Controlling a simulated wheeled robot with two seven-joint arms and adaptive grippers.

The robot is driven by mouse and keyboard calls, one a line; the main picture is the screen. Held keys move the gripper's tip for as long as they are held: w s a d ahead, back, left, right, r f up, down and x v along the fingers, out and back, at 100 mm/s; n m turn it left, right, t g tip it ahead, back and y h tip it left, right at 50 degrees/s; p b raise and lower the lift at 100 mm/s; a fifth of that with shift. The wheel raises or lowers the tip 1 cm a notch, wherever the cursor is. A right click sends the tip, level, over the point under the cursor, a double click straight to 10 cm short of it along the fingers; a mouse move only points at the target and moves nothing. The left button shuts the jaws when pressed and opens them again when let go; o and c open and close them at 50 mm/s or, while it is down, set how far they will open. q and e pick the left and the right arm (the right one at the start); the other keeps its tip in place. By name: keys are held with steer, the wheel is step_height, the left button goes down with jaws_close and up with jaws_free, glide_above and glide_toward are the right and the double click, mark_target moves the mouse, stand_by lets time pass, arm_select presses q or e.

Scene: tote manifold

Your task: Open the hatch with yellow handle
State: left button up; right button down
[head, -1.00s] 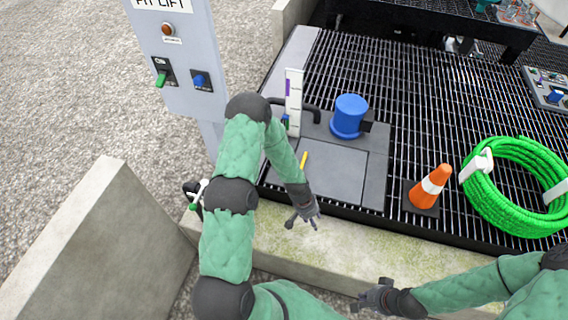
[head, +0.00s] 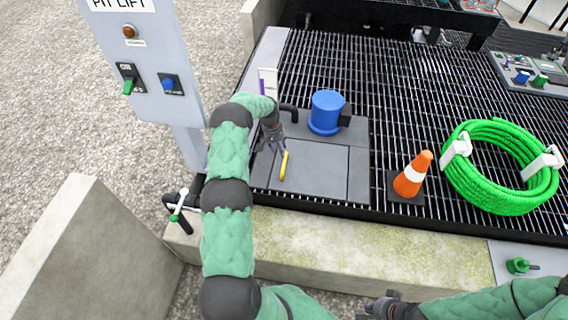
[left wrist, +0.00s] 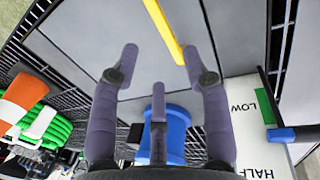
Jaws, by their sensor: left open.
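The yellow handle (head: 284,166) is a slim bar on the grey hatch panel (head: 310,172), which lies flat in the grating. My left gripper (head: 272,142) is open and empty, just behind the handle's far end, with its arm reaching over from the left. In the left wrist view, the yellow handle (left wrist: 163,28) runs diagonally beyond the spread fingertips of my left gripper (left wrist: 157,62). Its lower end appears close to the right fingertip; contact cannot be told. My right gripper (head: 380,308) is at the bottom edge, away from the hatch, its fingers unclear.
A blue cylinder (head: 327,112) stands directly behind the panel, beside a white level gauge (head: 268,84). An orange cone (head: 413,174) and a green hose coil (head: 500,168) sit to the right. A control post (head: 150,75) and concrete wall (head: 70,250) stand left.

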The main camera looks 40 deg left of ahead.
mark_target(284, 164)
arm_select(q)
steer(key=f+b, duration=0.1)
steer(key=f, duration=0.2)
steer(key=d+f+b, duration=0.1)
steer(key=f, duration=0.2)
steer(key=w+f+b, duration=0.1)
steer(key=f, duration=0.2)
steer(key=shift+d+f, duration=0.35)
jaws_close()
